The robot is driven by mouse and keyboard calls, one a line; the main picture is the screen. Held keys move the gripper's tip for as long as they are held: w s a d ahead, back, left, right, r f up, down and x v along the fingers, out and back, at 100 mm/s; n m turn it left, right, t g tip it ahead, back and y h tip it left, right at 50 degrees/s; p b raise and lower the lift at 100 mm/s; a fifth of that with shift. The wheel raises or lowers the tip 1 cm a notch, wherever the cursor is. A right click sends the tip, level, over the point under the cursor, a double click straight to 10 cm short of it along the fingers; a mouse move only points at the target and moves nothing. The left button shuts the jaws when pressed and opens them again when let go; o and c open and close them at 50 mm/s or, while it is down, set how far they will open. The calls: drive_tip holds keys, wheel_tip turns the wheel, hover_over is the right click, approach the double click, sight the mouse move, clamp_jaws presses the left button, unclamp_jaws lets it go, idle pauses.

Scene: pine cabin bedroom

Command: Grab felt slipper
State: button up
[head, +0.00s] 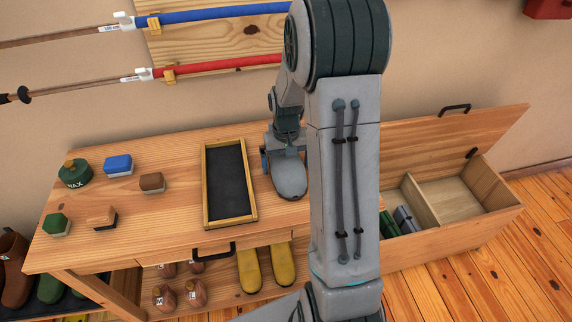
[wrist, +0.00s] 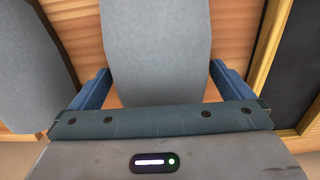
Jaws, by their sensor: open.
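A grey felt slipper (head: 291,187) lies on the wooden bench top (head: 190,230), right of the black tray. In the wrist view the same slipper (wrist: 157,35) runs up the middle of the picture, and a second grey slipper (wrist: 28,70) lies to its left. My gripper (wrist: 160,72) is open, with one blue finger on each side of the middle slipper. A gap of wood shows between the slipper and each finger. In the head view my gripper (head: 284,158) is over the slipper's far end. My arm hides the second slipper there.
A wood-framed black tray (head: 229,218) stands close left of the slipper, and its edge shows near the right finger. A wax tin (head: 74,174) and several brushes are further left. An open bin (head: 450,212) is at the right. Ski poles hang above.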

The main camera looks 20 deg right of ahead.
drive_tip(key=c, duration=0.9)
